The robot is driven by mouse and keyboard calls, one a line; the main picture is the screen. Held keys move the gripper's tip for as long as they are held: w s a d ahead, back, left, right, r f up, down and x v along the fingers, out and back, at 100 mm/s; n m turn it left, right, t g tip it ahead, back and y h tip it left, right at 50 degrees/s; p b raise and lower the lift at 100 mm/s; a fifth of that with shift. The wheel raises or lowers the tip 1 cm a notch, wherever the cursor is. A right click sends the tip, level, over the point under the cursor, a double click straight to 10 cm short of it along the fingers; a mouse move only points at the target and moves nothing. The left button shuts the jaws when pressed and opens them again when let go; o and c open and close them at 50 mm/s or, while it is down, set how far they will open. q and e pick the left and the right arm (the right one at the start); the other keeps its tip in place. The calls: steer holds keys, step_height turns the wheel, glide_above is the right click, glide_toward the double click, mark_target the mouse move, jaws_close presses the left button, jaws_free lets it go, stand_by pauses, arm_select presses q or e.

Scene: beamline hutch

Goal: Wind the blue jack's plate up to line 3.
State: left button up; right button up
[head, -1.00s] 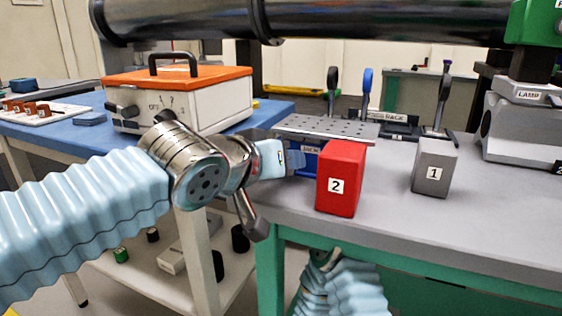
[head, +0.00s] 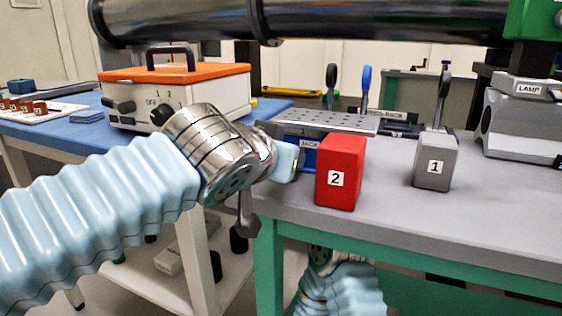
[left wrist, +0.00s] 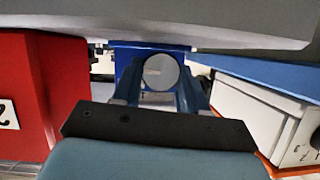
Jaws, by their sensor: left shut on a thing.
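The blue jack (head: 308,147) stands on the grey bench behind the red block, with its perforated metal plate (head: 325,122) on top. My left gripper (head: 288,162) reaches it from the left, at its near-left side. In the left wrist view, which looks upside down, the two blue fingers are shut on the jack's round grey knob (left wrist: 161,72), with the blue body behind it. The red block hides part of the jack, and no line 3 is readable. My right arm shows low under the bench edge; its gripper is out of sight.
The red block 2 (head: 341,172) stands close right of my left gripper. A grey block 1 (head: 434,165) is farther right, near the lamp mount (head: 520,125). An orange-topped box (head: 180,90) sits on the blue table at left. A dark tube (head: 320,20) crosses overhead.

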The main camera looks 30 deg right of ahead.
arm_select(q)
steer(key=shift+s+f+m+t+y+b, duration=0.1)
steer(key=shift+m+t+y+b, duration=0.3)
steer(key=shift+m, duration=0.3)
steer(key=o, duration=1.1)
steer(key=shift+c, duration=0.2)
steer(key=v, duration=1.3)
steer(key=shift+s+a, duration=0.2)
steer(key=shift+s, duration=0.05)
